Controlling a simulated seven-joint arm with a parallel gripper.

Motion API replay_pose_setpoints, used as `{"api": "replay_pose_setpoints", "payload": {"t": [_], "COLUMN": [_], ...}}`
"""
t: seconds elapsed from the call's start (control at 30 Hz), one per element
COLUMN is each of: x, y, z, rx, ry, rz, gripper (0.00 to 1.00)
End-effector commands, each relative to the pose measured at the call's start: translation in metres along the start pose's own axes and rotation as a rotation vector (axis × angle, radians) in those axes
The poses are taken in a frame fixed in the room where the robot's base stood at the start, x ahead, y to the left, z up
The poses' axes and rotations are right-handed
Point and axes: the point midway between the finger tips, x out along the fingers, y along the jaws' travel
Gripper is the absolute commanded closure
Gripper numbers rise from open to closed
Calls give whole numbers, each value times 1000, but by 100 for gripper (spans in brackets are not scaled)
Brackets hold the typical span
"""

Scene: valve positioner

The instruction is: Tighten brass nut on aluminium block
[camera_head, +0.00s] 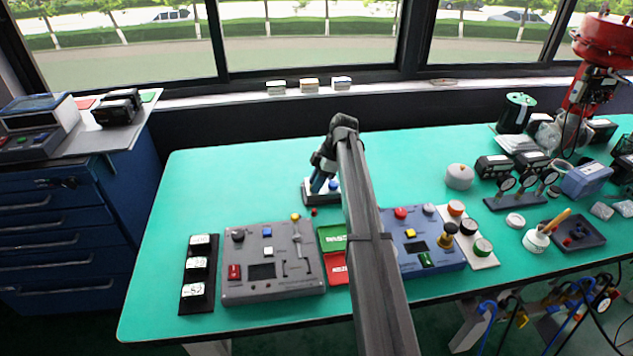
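My arm reaches up from the bottom centre and bends down at its far end. My gripper (322,186) is small and dark there, over a small light block on a dark base (308,193) at the back middle of the table. I cannot tell whether it touches the block, whether this is the aluminium block, or whether the fingers are open or shut. No brass nut can be made out at that spot; the arm end covers part of it. A brass-coloured knob with a black top (447,236) stands on the blue control box, right of my arm.
A grey control box (290,288), a black strip with white-topped switches (196,272) and red and green plates (338,273) lie left of my arm. A blue control box (410,262) is right of it. Gauges (507,184) crowd the right. The table's back left (230,180) is clear.

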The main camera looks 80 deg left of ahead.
Motion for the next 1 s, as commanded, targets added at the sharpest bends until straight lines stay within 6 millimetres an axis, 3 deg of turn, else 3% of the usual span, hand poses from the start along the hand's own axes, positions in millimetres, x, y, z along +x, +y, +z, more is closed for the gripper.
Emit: {"api": "replay_pose_setpoints", "payload": {"t": [0.3, 0.67, 1.0], "x": [0, 0, 0], "y": [0, -2, -6], "z": [0, 0, -1], "rx": [0, 48, 275], "ry": [0, 0, 0], "rz": [0, 20, 114], "gripper": [100, 100, 100]}}
